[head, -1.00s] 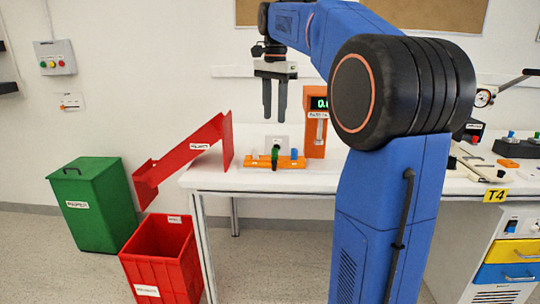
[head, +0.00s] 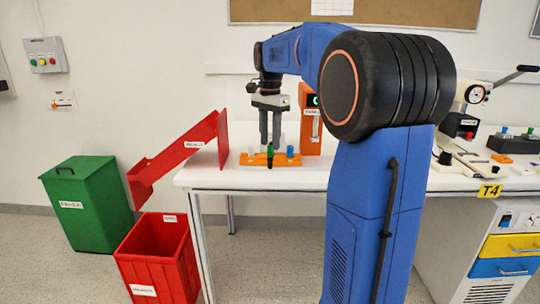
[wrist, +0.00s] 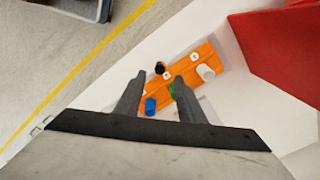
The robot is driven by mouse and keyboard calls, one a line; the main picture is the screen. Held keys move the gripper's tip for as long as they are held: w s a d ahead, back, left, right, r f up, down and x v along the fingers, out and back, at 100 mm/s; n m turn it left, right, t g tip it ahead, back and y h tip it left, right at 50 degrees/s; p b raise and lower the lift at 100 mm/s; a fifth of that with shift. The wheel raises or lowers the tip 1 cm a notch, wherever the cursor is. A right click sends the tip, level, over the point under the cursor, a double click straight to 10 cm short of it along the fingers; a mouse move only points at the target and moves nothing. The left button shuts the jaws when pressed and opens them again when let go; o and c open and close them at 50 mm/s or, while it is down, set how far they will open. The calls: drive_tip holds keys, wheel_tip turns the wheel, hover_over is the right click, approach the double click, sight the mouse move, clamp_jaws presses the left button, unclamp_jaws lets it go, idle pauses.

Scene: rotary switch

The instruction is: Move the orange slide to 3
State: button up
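An orange upright unit (head: 310,135) stands on the bench in the head view, with a dark display and a pale vertical strip; my arm partly covers it. I cannot tell a slide's setting there. In front of it lies an orange board (head: 252,160) with a green-and-black knob (head: 270,153) and a blue knob (head: 290,151). The wrist view shows the board (wrist: 182,70) with black, white and blue knobs; a finger partly hides something green. My gripper (head: 270,142) is open and empty, pointing down just above the board.
A red chute (head: 180,155) stands at the bench's left end, above a red bin (head: 160,265). A green bin (head: 88,205) stands farther left. Wall panels hang at left, one with a small orange tab (head: 57,103). Devices crowd the bench's right side.

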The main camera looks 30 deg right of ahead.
sight(271, 158)
drive_tip(key=shift+f, duration=2.95)
drive_tip(key=shift+d, duration=0.1)
clamp_jaws()
